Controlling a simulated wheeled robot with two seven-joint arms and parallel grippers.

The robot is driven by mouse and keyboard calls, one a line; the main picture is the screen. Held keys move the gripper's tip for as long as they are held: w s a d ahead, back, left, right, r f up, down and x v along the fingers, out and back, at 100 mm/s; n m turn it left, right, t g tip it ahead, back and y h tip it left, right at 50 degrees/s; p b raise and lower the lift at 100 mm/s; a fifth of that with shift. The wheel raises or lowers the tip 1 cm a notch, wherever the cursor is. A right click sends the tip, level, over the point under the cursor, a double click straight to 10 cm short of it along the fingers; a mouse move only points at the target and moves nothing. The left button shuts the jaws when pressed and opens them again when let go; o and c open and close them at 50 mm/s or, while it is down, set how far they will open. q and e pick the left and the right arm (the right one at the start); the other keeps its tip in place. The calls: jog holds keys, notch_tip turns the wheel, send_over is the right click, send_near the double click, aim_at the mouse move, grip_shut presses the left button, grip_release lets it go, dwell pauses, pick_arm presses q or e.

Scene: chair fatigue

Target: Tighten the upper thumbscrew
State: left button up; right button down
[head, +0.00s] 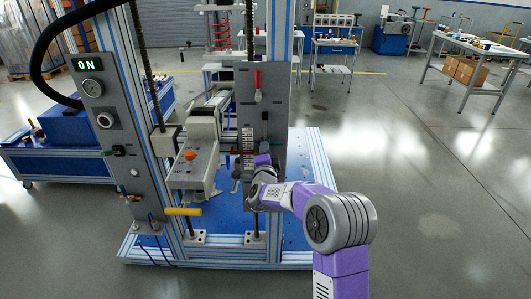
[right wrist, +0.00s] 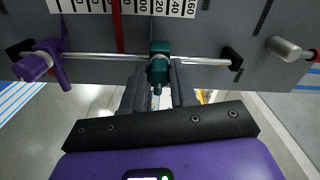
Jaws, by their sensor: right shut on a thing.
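A teal thumbscrew (right wrist: 158,66) sits on a thin metal rod (right wrist: 205,62) in front of a grey panel, in the middle of the right wrist view. My right gripper (right wrist: 158,84) is shut on it, with one dark finger on each side. A purple thumbscrew (right wrist: 46,64) is on the same rod to the left in that view, apart from my fingers. In the head view my right arm reaches in from the lower right to the upright grey panel (head: 272,80), and its wrist hides the contact. My left gripper is not in view.
A printed scale (right wrist: 130,6) runs beside the rod. A grey cylinder (right wrist: 284,48) juts out at the right of the wrist view. An orange-knobbed block (head: 190,170) and a yellow handle (head: 183,211) stand left of my wrist. Open floor (head: 430,180) lies to the right.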

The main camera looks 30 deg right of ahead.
jog(key=m, duration=0.6)
jog(key=shift+m, duration=0.3)
dwell(0.4)
jog(key=c, duration=0.9)
grip_release()
jog(key=v, duration=0.7)
jog(key=shift+s+a+p, duration=0.15)
jog(key=shift+s+p, duration=0.15)
jog(key=shift+p, duration=0.1)
